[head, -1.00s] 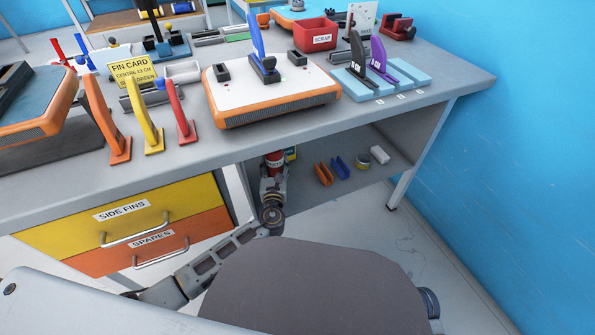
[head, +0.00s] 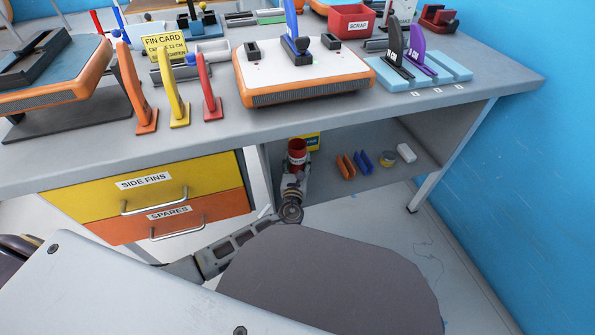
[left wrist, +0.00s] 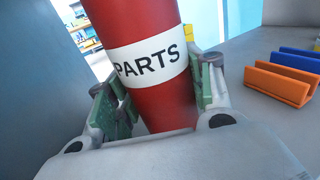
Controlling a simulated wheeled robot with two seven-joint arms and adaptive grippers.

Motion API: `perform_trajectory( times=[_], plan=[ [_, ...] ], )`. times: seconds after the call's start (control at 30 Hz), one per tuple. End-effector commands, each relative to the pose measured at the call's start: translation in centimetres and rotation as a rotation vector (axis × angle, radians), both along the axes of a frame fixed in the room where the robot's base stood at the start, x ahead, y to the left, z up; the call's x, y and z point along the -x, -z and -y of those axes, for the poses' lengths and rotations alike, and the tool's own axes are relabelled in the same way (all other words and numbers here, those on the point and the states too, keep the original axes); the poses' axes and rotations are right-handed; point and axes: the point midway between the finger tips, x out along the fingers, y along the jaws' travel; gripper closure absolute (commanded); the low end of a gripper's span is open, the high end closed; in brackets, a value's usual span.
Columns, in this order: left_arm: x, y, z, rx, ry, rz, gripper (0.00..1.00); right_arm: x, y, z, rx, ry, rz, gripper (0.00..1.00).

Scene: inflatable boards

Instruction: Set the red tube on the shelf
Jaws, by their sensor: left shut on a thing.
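The red tube (head: 297,146) has a white band that reads PARTS. It is between the fingers of my left gripper (head: 296,168), at the left end of the shelf (head: 360,173) under the workbench. In the left wrist view the red tube (left wrist: 150,28) stands nearly upright, and the green-padded fingers of the left gripper (left wrist: 160,100) are shut on its sides. The tube's base is hidden behind the gripper, so I cannot tell whether it touches the shelf. My right gripper is not in view.
On the shelf lie an orange clip (head: 346,167), a blue clip (head: 362,161), a small round tin (head: 388,158) and a white block (head: 406,152). A yellow box (head: 311,141) stands behind the tube. Drawers (head: 150,205) are left of the shelf. The shelf's front middle is clear.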

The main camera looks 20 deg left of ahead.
Motion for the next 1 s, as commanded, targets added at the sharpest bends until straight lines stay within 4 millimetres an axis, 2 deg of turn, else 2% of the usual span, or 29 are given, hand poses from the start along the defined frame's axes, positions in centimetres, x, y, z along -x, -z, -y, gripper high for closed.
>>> perform_trajectory(
  times=[0.5,1.0],
  plan=[
    [0.0,4.4,0.0,-0.001,0.0,0.0,0.71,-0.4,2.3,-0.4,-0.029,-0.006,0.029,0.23],
    [0.0,4.9,0.0,0.0,0.0,0.001,0.71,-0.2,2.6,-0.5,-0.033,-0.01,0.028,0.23]
  ],
)
